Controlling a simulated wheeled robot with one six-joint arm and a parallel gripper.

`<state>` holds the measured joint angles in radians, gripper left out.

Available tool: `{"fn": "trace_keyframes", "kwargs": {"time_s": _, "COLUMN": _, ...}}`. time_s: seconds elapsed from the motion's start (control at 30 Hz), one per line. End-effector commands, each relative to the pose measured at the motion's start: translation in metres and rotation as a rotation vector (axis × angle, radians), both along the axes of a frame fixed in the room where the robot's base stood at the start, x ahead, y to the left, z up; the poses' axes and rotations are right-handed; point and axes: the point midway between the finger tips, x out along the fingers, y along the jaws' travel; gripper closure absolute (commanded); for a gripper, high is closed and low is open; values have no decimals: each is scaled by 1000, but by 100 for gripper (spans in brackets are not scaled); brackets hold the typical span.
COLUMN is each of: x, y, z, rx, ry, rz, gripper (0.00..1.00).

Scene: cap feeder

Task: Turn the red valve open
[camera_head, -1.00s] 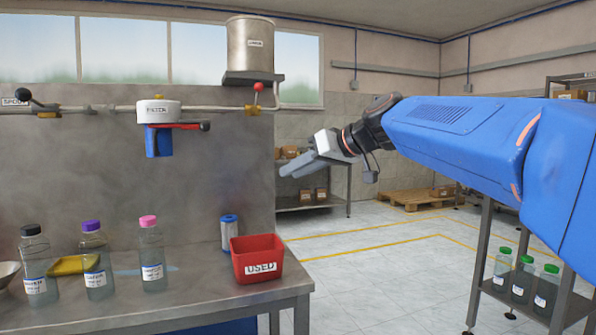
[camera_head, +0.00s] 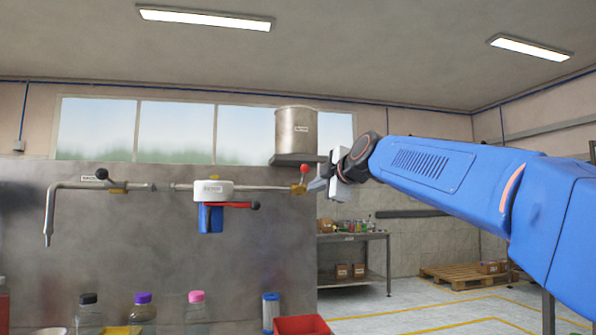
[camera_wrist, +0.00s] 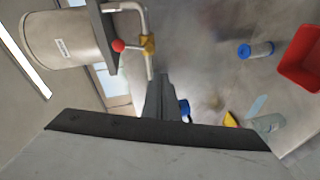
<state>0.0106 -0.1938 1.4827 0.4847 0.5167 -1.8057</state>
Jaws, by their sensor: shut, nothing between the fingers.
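The red valve is a red ball knob (camera_head: 304,169) standing up from a brass body (camera_head: 299,188) on the pipe, below the metal tank (camera_head: 296,131). In the wrist view the red knob (camera_wrist: 118,45) and brass body (camera_wrist: 148,44) show at the upper left of centre. My gripper (camera_head: 314,186) is close to the right of the brass body in the head view. In the wrist view my gripper (camera_wrist: 160,78) is shut and empty, its tips near the pipe just past the brass body. I cannot tell whether they touch.
A white filter housing (camera_head: 213,189) with a red black-knobbed lever (camera_head: 232,205) hangs left on the pipe. A black-knobbed valve (camera_head: 101,175) and spout are further left. Bottles and a red bin (camera_head: 301,326) stand on the bench below. The tank's shelf (camera_head: 297,159) overhangs the valve.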

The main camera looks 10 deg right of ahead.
Motion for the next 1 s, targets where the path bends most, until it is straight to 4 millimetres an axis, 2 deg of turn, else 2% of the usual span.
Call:
{"fn": "trace_keyframes", "kwargs": {"time_s": 0.1, "x": 11, "y": 11, "z": 33, "rx": -198, "ry": -124, "rz": 12, "gripper": 100}}
{"fn": "trace_keyframes", "kwargs": {"time_s": 0.2, "x": 16, "y": 17, "z": 51, "rx": -306, "ry": -189, "rz": 11, "gripper": 100}}
{"fn": "trace_keyframes", "kwargs": {"time_s": 0.3, "x": 19, "y": 19, "z": 59, "rx": -358, "ry": -220, "rz": 10, "gripper": 100}}
{"fn": "trace_keyframes", "kwargs": {"time_s": 0.47, "x": 28, "y": 21, "z": 60, "rx": -371, "ry": -226, "rz": 9, "gripper": 100}}
{"fn": "trace_keyframes", "kwargs": {"time_s": 1.0, "x": 110, "y": 36, "z": 56, "rx": -367, "ry": -224, "rz": 9, "gripper": 100}}
